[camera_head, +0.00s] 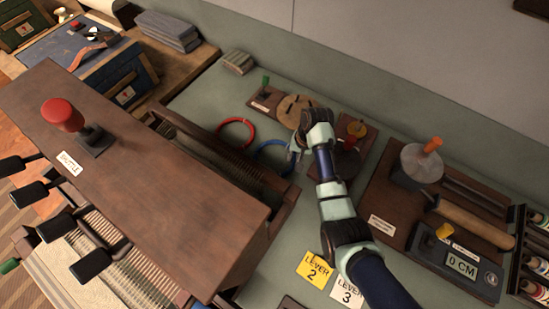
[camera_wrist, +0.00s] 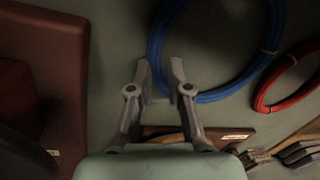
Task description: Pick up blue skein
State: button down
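The blue skein (camera_head: 257,158) is a thin ring lying on the green table, just right of the red skein (camera_head: 235,120) in the head view. My gripper (camera_head: 294,148) is at its right side there. In the wrist view, the gripper (camera_wrist: 160,68) is open, with a gap between its two fingertips. The near side of the blue skein (camera_wrist: 153,45) runs through that gap, and part of it is hidden behind the right finger. I cannot tell whether the fingers touch it or how high they are above the table.
The brown wooden loom (camera_head: 170,180) stands close on the left. A round wooden piece on a board (camera_head: 297,110) lies behind my gripper. A dark board with an orange-knobbed disc (camera_head: 420,165) and a counter reading 0 CM (camera_head: 461,263) are on the right.

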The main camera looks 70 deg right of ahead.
jog(key=shift+r, duration=0.1)
notch_tip(320, 180, up, 20)
jog(key=p, duration=1)
